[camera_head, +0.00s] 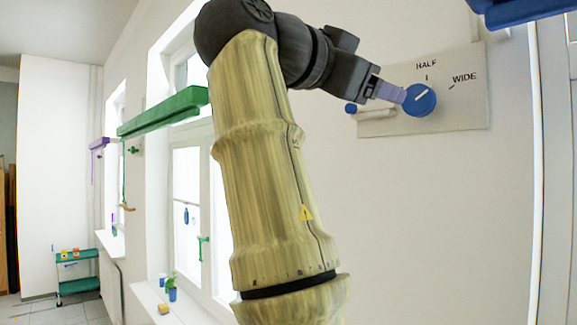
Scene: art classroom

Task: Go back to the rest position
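My arm rises through the middle of the head view and bends right at the top. My gripper (386,91) is at its end, in front of a pale wall plate. A round blue knob (420,104) with a white pointer line is on the plate, right at the fingertips. The pale lavender fingers seem to reach the knob's left edge; I cannot tell whether they touch it. The finger gap is not visible. The plate (465,112) carries the words HALF and WIDE.
A whitish bar with a blue end (351,108) sits left of the knob. A green beam (165,112) projects beside the window behind my arm. A blue object (520,10) hangs at the top right. A green cart (77,272) stands far left. The wall below the plate is bare.

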